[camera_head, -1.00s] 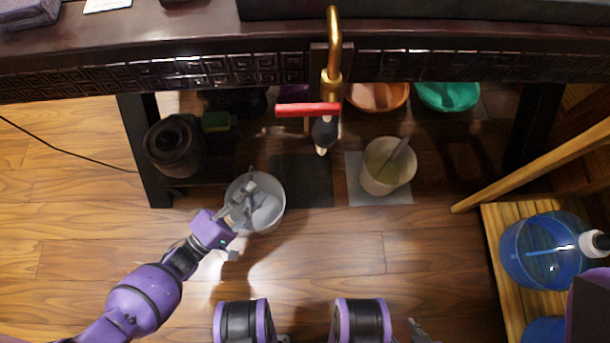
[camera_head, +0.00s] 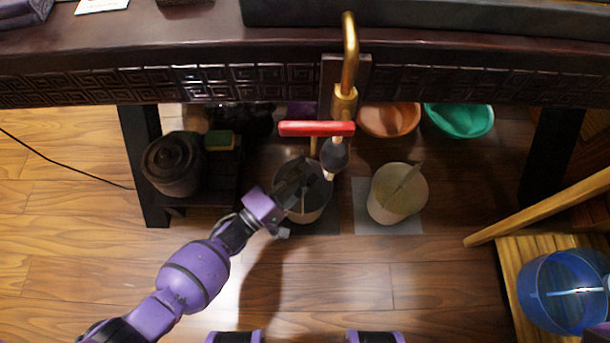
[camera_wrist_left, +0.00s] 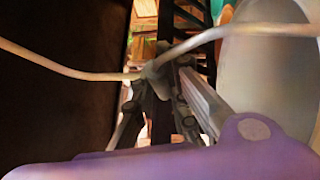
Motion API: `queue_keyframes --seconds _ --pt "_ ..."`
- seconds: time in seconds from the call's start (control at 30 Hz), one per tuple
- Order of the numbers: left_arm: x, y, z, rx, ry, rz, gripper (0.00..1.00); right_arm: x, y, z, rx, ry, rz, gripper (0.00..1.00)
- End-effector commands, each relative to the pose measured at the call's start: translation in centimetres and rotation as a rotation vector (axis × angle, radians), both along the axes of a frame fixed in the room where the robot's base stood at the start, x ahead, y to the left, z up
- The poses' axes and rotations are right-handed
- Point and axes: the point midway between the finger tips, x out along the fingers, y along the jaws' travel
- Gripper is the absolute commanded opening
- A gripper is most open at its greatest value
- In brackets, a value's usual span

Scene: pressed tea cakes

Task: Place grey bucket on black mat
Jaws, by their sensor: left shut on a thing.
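The grey bucket (camera_head: 306,212) is in shadow under the table edge, below the tap. My left gripper (camera_head: 290,197) is shut on it at its near left side. In the left wrist view the fingers (camera_wrist_left: 165,85) close on a thin wire handle (camera_wrist_left: 80,72). The black mat (camera_head: 331,222) lies on the floor under and to the right of the bucket. The bucket covers much of the mat, and I cannot tell whether its base touches it. My right gripper is not in view.
A cream bucket (camera_head: 385,208) stands on a grey mat (camera_head: 415,225) to the right. The brass tap (camera_head: 349,60) with its red handle (camera_head: 316,128) hangs above. A dark pot (camera_head: 172,170) stands left. Orange (camera_head: 390,119) and green (camera_head: 459,119) basins sit behind.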

Motion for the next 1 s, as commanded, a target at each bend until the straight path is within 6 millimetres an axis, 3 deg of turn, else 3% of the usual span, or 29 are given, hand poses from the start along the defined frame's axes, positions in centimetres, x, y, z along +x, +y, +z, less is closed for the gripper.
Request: queue_keyframes --seconds 0.1,0.3,0.67,0.7,0.83,1.0 --pt "1.0 -1.1 0.1 -0.004 -0.003 0.001 0.0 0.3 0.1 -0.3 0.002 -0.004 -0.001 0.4" --pt "0.8 -0.8 -3.5 -0.002 0.001 0.002 0.0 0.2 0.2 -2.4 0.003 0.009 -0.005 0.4" --pt "0.7 -0.8 -3.7 -0.002 -0.002 -0.001 0.0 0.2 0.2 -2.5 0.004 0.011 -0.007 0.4" --pt "0.7 -0.8 -3.8 -0.001 0.0 0.0 0.14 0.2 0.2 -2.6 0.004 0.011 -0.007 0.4" --pt "0.7 -0.8 -3.7 -0.001 -0.001 0.0 0.31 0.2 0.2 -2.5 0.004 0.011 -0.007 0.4" --pt "0.7 -0.8 -3.7 0.0 0.0 0.0 0.32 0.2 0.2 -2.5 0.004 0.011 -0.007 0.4"
